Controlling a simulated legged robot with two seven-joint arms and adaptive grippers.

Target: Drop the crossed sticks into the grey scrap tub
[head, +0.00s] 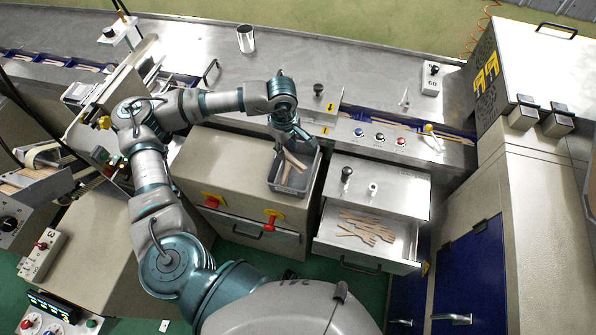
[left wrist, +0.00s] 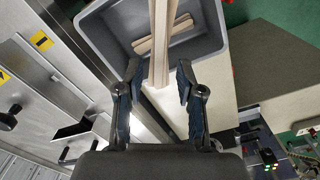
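The grey scrap tub (head: 289,190) sits on the beige cabinet's top, at its right end; its rim also shows in the left wrist view (left wrist: 100,35). My left gripper (head: 287,148) points down over the tub's far side. In the left wrist view the left gripper (left wrist: 158,82) has its fingers apart, with visible gaps on both sides of the pale wooden sticks (left wrist: 161,40) between them. These sticks run lengthwise away from the gripper, over the tub. Other stick pieces (left wrist: 182,25) lie at an angle inside the tub. In the head view the sticks (head: 293,160) partly overlap the tub. My right gripper is not in view.
An open drawer (head: 400,245) right of the tub holds several loose sticks (head: 366,228). A steel conveyor bench (head: 330,65) with knobs and buttons runs behind.

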